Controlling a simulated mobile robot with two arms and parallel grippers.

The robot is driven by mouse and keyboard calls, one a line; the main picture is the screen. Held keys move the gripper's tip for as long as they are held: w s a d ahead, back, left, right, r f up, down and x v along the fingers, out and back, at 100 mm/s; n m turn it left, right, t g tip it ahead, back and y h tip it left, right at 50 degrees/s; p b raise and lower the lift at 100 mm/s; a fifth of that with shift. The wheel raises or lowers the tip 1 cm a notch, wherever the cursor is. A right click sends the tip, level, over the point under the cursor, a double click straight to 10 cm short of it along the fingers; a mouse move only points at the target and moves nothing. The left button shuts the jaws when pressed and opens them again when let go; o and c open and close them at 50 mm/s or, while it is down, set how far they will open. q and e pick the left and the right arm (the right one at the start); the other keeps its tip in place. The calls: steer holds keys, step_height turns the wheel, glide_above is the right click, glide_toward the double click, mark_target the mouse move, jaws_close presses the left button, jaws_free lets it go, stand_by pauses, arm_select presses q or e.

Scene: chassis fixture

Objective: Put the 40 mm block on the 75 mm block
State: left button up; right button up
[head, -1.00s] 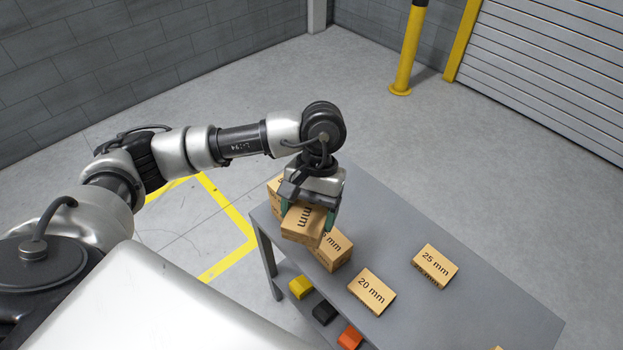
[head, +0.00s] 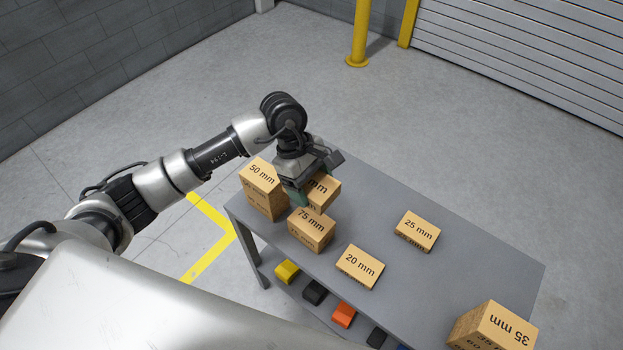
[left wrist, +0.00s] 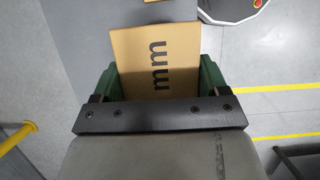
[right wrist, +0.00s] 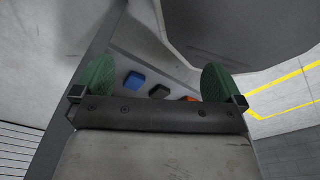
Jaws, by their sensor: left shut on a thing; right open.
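My left gripper (head: 303,180) is shut on a cardboard-coloured block (head: 323,191). Its label shows only "mm" in the head view and in the left wrist view (left wrist: 155,60); the number is hidden, so I cannot read its size. The 75 mm block (head: 311,230) stands on the grey table, label up. The held block appears just behind it in the head view, overlapping its far edge; I cannot tell whether they touch. My right gripper (right wrist: 158,88) is open and empty in the right wrist view, and out of the head view.
The 50 mm block (head: 263,190) stands close left of the held block. The 20 mm block (head: 360,267), 25 mm block (head: 417,230) and 35 mm block (head: 493,328) are on the grey table (head: 440,280). Coloured pieces lie on a lower shelf. The table's middle right is clear.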

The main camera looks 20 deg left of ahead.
arm_select(q)
step_height(320, 180, down, 6)
steer(key=shift+r+b, duration=0.15)
steer(key=shift+b, duration=1.1)
step_height(320, 180, down, 4)
steer(key=b, duration=0.4)
steer(key=shift+r, duration=0.25)
arm_select(e)
step_height(320, 180, down, 7)
steer(key=d, duration=0.1)
steer(key=shift+w+r, duration=0.15)
arm_select(q)
steer(key=shift+b, duration=0.3)
arm_select(e)
steer(key=shift+a+f, duration=0.1)
steer(key=shift+f, duration=0.25)
steer(key=shift+f, duration=0.15)
arm_select(q)
steer(key=shift+b, duration=0.35)
arm_select(e)
steer(key=shift+f, duration=0.2)
